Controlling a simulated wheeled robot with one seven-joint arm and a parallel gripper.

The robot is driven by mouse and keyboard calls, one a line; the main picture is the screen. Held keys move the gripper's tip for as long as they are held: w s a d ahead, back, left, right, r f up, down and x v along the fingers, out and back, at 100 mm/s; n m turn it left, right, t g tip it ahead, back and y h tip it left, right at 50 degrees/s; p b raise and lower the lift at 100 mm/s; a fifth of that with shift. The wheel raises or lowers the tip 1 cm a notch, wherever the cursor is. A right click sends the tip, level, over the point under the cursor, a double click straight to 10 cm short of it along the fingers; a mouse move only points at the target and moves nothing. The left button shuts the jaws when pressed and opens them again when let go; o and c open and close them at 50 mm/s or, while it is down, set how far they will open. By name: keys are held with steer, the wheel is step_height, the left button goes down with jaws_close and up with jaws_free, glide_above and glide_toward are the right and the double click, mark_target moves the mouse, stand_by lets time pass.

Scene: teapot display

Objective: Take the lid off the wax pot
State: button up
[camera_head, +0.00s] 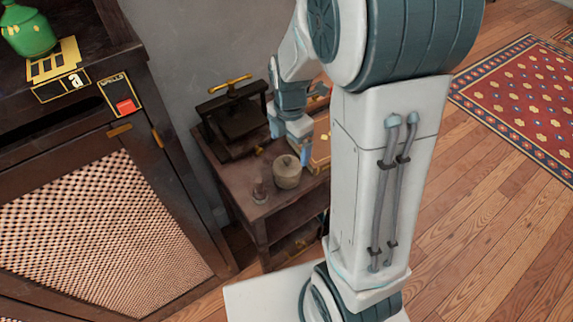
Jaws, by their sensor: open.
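My gripper (291,147) is open and empty, just behind and above the pot in the picture. One blue-grey finger shows to the upper left of the pot and the other close to its upper right. I cannot tell whether the right finger touches the pot.
A black press with a gold handle (232,112) stands behind on the table. A small dark object (259,190) stands left of the pot, and a tan item (321,148) lies to the right, partly behind my arm. A dark cabinet (125,180) stands at left.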

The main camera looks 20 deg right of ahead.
mark_target(287, 159)
steer(key=shift+w+a+f, duration=0.1)
steer(key=shift+a+f, duration=0.05)
steer(key=shift+f, duration=1.55)
steer(key=shift+w+a+f, duration=0.1)
steer(key=shift+a+f, duration=0.05)
steer(key=shift+f, duration=1.5)
steer(key=c, duration=1)
